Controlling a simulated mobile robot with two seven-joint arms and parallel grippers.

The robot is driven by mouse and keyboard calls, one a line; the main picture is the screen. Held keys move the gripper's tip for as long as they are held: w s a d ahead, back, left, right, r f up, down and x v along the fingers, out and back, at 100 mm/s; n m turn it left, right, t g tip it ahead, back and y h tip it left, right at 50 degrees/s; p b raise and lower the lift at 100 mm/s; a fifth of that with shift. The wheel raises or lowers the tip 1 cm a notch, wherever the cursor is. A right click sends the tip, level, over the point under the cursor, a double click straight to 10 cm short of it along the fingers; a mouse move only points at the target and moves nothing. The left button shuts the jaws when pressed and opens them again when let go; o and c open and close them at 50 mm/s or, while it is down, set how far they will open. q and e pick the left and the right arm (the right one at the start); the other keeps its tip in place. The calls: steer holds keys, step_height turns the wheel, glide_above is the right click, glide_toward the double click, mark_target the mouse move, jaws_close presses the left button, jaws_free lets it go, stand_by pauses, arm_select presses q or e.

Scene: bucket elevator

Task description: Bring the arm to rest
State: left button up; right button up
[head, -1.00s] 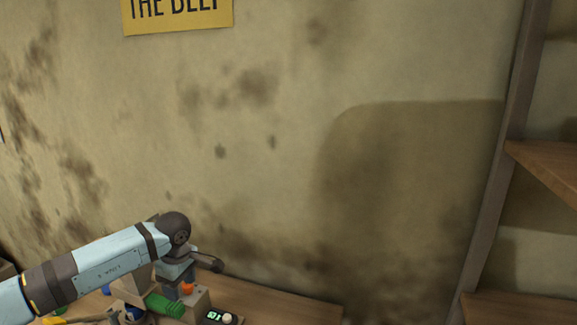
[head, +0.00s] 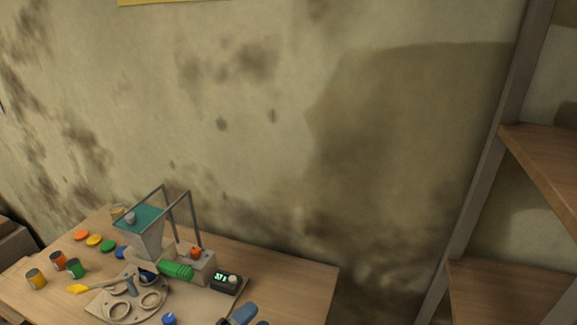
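Neither of my grippers can be made out in the head view. A small blue-grey shape (head: 240,315) shows at the bottom edge, cut off by the frame; I cannot tell whether it is part of my arm. The bucket elevator stands on the wooden table (head: 302,283). It has a grey hopper with a teal top (head: 142,217), a metal frame, a green ribbed cylinder (head: 176,270), an orange knob (head: 196,252) and a dark box with a lit green display (head: 222,277). A round beige plate (head: 122,304) with ring-shaped holders lies in front.
Yellow (head: 36,279), orange (head: 58,261) and green (head: 75,268) jars stand at the table's left, near several coloured lids (head: 93,240) and a yellow scoop (head: 80,289). A blue knob (head: 169,318) is at the front. A wooden shelf unit (head: 485,185) stands at right.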

arm_select(q)
steer(key=s+a+f+n+g+y+p, duration=0.2)
steer(key=s+a+f+n+g+y, duration=0.1)
steer(key=s+a+f+n+y, duration=0.8)
steer(key=s+a+f+n, duration=0.1)
steer(key=s+f+n, duration=0.1)
steer(key=s+n, duration=0.3)
steer(key=shift+a+n+g+p, duration=0.3)
steer(key=shift+n+g+p, duration=0.1)
steer(key=shift+n, duration=1.6)
